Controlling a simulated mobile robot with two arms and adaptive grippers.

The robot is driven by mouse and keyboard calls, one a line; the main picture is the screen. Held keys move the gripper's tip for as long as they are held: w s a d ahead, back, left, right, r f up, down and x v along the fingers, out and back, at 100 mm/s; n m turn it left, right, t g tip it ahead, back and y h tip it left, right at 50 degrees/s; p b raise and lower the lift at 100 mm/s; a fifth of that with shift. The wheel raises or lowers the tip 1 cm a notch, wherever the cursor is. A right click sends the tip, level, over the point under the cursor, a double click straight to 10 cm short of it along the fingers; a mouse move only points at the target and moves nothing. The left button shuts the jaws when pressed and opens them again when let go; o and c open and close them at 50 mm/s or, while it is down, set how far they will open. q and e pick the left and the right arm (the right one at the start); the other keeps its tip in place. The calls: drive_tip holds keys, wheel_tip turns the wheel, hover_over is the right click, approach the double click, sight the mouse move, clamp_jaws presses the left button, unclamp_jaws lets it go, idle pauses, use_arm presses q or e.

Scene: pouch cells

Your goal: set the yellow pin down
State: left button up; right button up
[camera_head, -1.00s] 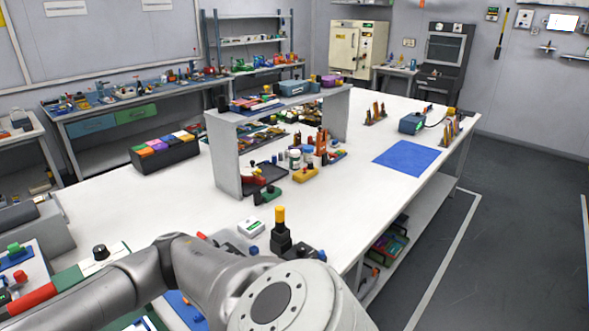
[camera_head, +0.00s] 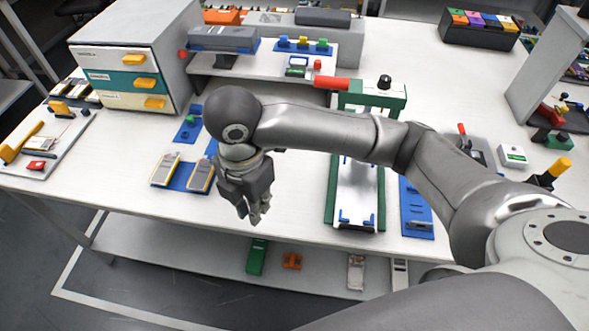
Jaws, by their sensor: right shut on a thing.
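My right gripper (camera_head: 256,217), dark grey, hangs over the front edge of the white table (camera_head: 290,222), fingers pointing down. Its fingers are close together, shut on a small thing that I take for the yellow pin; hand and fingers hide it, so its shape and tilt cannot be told. A blue stand (camera_head: 302,50) with small yellow and green pieces stands at the back of the table, well apart from the gripper. My left gripper is not in view.
A blue tray (camera_head: 205,185) with pouch cells lies just left of the gripper. A green-railed press (camera_head: 335,195) stands right of it. A drawer cabinet (camera_head: 120,55) is at back left. A shelf (camera_head: 180,255) runs below the table edge.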

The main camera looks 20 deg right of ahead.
drive_tip(key=w+d+f, duration=0.2)
drive_tip(key=w, duration=0.1)
drive_tip(key=w+d+f, duration=0.2)
drive_tip(key=w+f, duration=0.1)
drive_tip(key=w, duration=0.1)
drive_tip(key=w+d+f+p, duration=0.1)
drive_tip(key=w+d+f, duration=0.1)
drive_tip(key=w+f, duration=0.1)
drive_tip(key=shift+w+f, duration=0.2)
drive_tip(key=shift+f, duration=0.05)
drive_tip(key=shift+w+d+f, duration=0.1)
drive_tip(key=shift+w+f, duration=0.1)
drive_tip(key=shift+f, duration=0.1)
wheel_tip(320, 180, down, 3)
drive_tip(key=shift+p, duration=0.55)
drive_tip(key=shift+f, duration=0.15)
drive_tip(key=o, duration=0.7)
drive_tip(key=shift+f, duration=0.1)
drive_tip(key=shift+c, duration=0.2)
